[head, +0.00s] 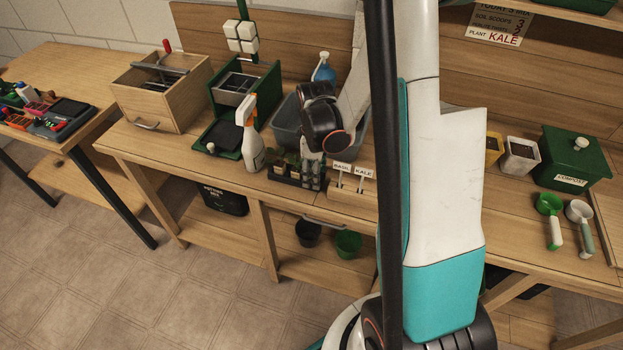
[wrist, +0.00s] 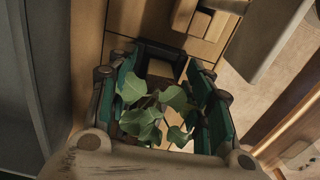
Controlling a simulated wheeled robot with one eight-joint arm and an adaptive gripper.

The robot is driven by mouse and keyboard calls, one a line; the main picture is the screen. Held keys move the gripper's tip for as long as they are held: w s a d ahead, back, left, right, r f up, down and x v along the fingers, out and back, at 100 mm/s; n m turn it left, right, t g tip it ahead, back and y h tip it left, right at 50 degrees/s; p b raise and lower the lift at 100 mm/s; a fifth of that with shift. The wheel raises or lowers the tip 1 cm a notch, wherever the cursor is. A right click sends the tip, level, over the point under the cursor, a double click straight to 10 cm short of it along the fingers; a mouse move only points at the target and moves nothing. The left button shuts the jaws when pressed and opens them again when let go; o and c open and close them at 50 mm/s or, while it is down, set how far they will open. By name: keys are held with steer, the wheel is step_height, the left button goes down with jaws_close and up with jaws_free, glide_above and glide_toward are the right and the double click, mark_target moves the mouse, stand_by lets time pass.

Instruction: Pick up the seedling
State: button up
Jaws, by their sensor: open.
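The seedling (wrist: 152,112) has several broad green leaves and shows in the wrist view between my gripper's fingers. My gripper (wrist: 163,92) is open, with one green-padded finger on each side of the leaves. Its stem and base are hidden under the leaves. In the head view my gripper (head: 312,172) points down at the small dark rack (head: 285,178) at the bench's front edge. The seedling itself is hard to make out there. I cannot tell whether either finger touches it.
BASIL and KALE label holders (head: 352,182) stand close to the right of the rack. A spray bottle (head: 250,138) stands to its left and a grey tub (head: 288,120) behind. Farther right are small pots (head: 519,156), a green compost box (head: 571,160) and scoops (head: 549,212).

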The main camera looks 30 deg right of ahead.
steer(key=shift+c, duration=0.3)
steer(key=c, duration=0.9)
steer(key=shift+r, duration=0.15)
